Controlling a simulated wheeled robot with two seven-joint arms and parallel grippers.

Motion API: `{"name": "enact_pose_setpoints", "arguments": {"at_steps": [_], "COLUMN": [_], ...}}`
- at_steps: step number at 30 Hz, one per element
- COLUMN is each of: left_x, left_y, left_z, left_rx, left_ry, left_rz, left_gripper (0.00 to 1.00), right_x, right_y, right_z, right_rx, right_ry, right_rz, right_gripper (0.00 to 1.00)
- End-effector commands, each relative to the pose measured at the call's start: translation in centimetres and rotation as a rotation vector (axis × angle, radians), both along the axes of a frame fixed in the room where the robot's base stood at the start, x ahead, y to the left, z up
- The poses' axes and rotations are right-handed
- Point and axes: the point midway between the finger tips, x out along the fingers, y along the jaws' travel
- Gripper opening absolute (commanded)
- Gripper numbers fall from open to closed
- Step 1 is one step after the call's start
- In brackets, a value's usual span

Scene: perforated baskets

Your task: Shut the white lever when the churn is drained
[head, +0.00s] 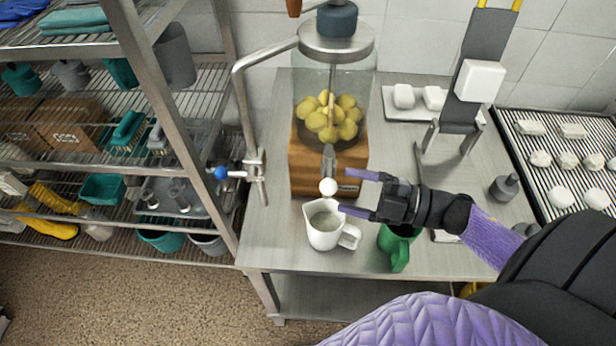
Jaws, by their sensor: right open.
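The churn is a glass jar (309,84) with a metal lid, on a wooden base (301,168). Yellow lumps (330,118) lie in the jar; I see no pool of liquid around them. The white lever's round knob (328,187) is at the front of the base, at the spout. A white jug (324,238) stands below it with pale, greyish liquid inside. No falling stream is visible. My right gripper (344,190) is open, its purple fingers apart, with the tips just right of the white knob. Contact is not clear. My left gripper is out of view.
A green mug (399,251) stands below my right gripper, beside the jug. A pipe with a blue-knobbed tap (220,172) rises left of the churn. A scale-like stand (465,110) and a rack of white lumps (565,150) are at right. Wire shelves (185,105) fill the left.

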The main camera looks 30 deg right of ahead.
Motion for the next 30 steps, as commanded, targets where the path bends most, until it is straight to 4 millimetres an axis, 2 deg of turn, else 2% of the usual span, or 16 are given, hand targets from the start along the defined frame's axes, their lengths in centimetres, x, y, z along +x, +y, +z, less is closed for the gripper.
{"name": "enact_pose_setpoints", "arguments": {"at_steps": [3,9,20,30], "left_x": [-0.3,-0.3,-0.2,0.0], "left_y": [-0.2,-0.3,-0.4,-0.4], "left_z": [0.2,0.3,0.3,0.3], "left_rx": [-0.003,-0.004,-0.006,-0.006], "left_ry": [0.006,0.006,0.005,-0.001], "left_rz": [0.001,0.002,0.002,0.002], "left_gripper": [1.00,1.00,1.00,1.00], "right_x": [1.9,3.8,4.2,4.2], "right_y": [2.0,4.1,4.6,4.6], "right_z": [0.2,0.1,0.0,0.0], "right_rx": [0.003,0.002,0.000,0.001], "right_ry": [-0.005,-0.001,0.000,-0.001], "right_rz": [0.001,0.000,0.000,-0.001], "right_gripper": [0.78,0.78,0.76,0.04]}}
